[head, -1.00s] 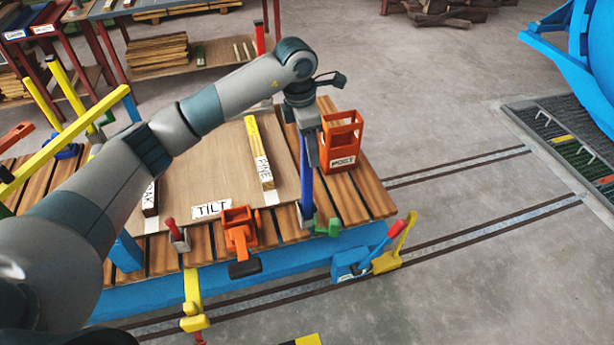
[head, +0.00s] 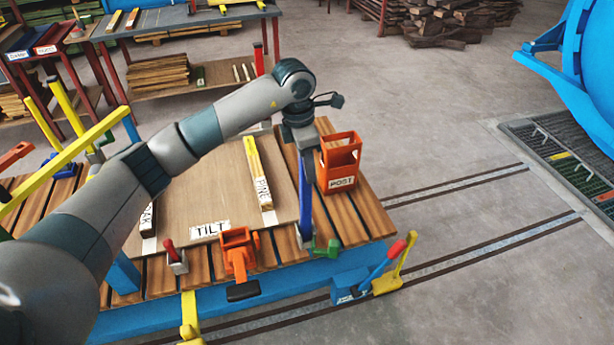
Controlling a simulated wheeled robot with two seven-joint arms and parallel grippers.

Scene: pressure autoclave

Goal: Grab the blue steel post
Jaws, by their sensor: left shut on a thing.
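The blue steel post (head: 304,203) stands upright at the front right of the wooden-slatted cart, between the TILT board and the orange POST box. Its foot is beside a green clamp-like piece (head: 326,248). My left gripper (head: 307,172) comes down from above and is shut on the upper part of the blue post. The wrist and fingers hide the top of the post. My right gripper is not in view.
The orange POST box (head: 341,163) stands close to the right of my left gripper. The TILT board (head: 205,200) carries yellow-topped bars. An orange clamp (head: 238,252) and a red-handled clamp (head: 174,257) sit along the front edge.

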